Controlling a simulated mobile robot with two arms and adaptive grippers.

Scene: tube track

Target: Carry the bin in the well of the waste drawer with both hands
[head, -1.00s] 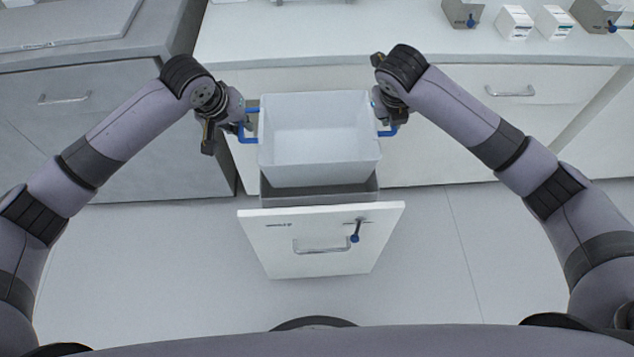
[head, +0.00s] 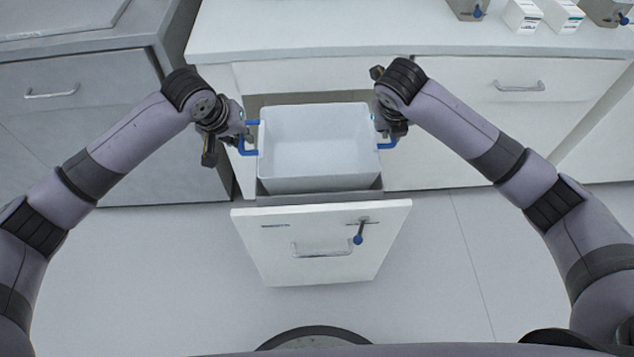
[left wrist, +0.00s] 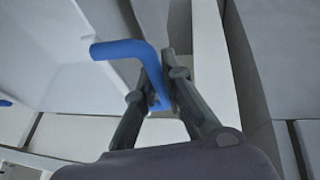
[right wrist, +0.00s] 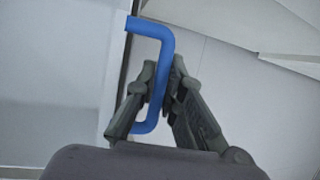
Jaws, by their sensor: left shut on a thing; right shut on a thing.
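The white bin (head: 315,145) is empty and sits upright over the open waste drawer, its lower part hidden behind the drawer's grey well rim (head: 320,195). The drawer front (head: 290,250) carries a bar handle and a blue-knobbed lever (head: 358,238). My left gripper (head: 240,137) is shut on the bin's left blue handle, and the left wrist view shows the fingers around that blue handle (left wrist: 125,48). My right gripper (head: 385,135) is at the bin's right side, shut on the other blue handle (right wrist: 165,60).
A white counter (head: 330,35) with drawers stands behind the bin. Small boxes (head: 522,15) and grey dispensers stand at its back right. A grey cabinet (head: 80,100) is at the left. The floor around the drawer is clear.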

